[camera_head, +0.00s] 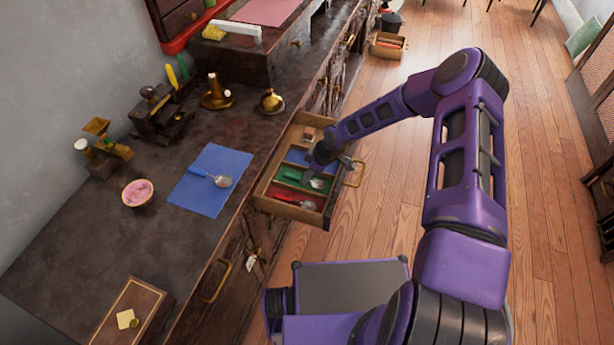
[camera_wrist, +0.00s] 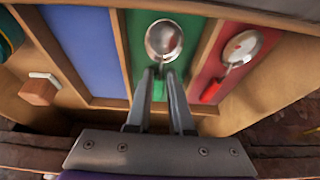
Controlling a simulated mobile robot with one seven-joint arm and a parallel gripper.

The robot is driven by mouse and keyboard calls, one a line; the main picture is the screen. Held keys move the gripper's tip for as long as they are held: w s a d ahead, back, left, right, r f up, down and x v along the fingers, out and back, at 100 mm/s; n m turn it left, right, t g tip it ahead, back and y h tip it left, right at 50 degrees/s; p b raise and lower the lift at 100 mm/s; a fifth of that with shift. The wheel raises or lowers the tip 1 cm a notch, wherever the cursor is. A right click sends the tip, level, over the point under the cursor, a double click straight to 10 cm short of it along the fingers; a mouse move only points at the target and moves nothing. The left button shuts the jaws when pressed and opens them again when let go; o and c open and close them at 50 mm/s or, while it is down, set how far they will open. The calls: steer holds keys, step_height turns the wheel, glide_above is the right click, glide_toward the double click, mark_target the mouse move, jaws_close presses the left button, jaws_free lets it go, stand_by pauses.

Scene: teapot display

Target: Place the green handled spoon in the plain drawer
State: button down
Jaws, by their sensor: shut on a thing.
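The green handled spoon (camera_wrist: 163,42) has a silver bowl and a green handle. My gripper (camera_wrist: 160,75) is shut on its handle, over the green-lined compartment (camera_wrist: 148,22) of the open drawer. I cannot tell whether the spoon touches the compartment floor. In the head view my gripper (camera_head: 325,168) reaches into the drawer, and the spoon's bowl (camera_head: 316,183) shows beside it. The plain, unlined wooden compartment (camera_wrist: 22,70) is at the drawer's far end, beyond the blue-lined one (camera_wrist: 85,45). A small wooden block with a white part (camera_wrist: 38,92) lies in it.
A red handled spoon (camera_head: 304,205) lies in the red-lined compartment nearest the camera. A blue handled spoon (camera_head: 212,178) lies on a blue mat (camera_head: 205,200) on the dark counter (camera_head: 75,240). Low dividers separate the compartments. A brass handle (camera_head: 356,174) sticks out from the drawer front.

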steer(key=shift+f, duration=0.25)
steer(key=c, duration=0.8)
jaws_free()
steer(key=shift+r, duration=0.15)
steer(key=shift+r, duration=0.1)
steer(key=shift+d+r, duration=0.1)
steer(key=shift+r, duration=0.1)
steer(key=p+v, duration=0.2)
steer(key=v, duration=0.9)
steer(key=shift+r, duration=0.3)
steer(key=shift+d, duration=0.15)
